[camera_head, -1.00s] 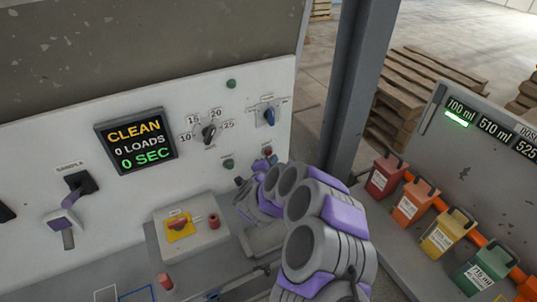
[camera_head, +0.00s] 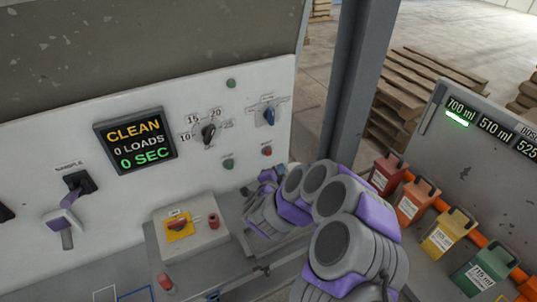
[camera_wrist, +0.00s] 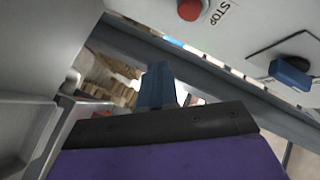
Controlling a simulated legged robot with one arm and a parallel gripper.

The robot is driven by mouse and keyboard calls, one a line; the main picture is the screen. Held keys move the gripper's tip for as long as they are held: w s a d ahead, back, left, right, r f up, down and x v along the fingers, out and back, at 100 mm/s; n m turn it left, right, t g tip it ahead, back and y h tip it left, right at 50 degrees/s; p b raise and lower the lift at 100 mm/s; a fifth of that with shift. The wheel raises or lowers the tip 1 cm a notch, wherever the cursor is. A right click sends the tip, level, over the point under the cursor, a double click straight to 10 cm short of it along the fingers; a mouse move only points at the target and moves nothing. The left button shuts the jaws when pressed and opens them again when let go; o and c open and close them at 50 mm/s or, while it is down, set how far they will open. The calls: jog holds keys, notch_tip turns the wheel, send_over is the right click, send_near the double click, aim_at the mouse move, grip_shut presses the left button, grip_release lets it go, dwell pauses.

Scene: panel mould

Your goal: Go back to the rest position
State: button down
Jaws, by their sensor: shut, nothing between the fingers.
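My gripper (camera_head: 268,178) is at the end of my purple and grey arm, in front of the lower right of the white control panel (camera_head: 60,150). In the head view it is small and partly hidden by my arm. In the wrist view my gripper (camera_wrist: 160,125) shows as a purple body with a dark front edge; it is shut and holds nothing. It is apart from the red stop button (camera_head: 267,152), which is above it in the head view. The stop button also shows at the top of the wrist view (camera_wrist: 190,9).
A box with a red and yellow switch (camera_head: 180,224) juts out below. A grey post (camera_head: 355,80) and coloured canisters (camera_head: 411,204) stand to the right.

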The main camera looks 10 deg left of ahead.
dwell(0.5)
jog(key=s+a+r+n+g+y, duration=0.1)
jog(key=a+r+n+g+y, duration=0.1)
jog(key=a+r+n+y, duration=0.35)
jog(key=s+a+r+n+g+y, duration=0.2)
jog(key=s+r+n+g+y, duration=0.2)
jog(key=s+r, duration=0.45)
jog(key=s+d+n+g+h, duration=0.1)
jog(key=s+d+g+h, duration=0.1)
jog(key=s+d, duration=0.6)
jog(key=s+d+n+g+h, duration=0.1)
jog(key=s+d+g, duration=0.4)
jog(key=s, duration=1.2)
jog(key=s+d+n+g+h, duration=0.2)
jog(key=s+d+g+h, duration=0.2)
jog(key=s+d, duration=0.9)
jog(key=shift+d+r, duration=0.15)
jog(key=shift+r, duration=0.15)
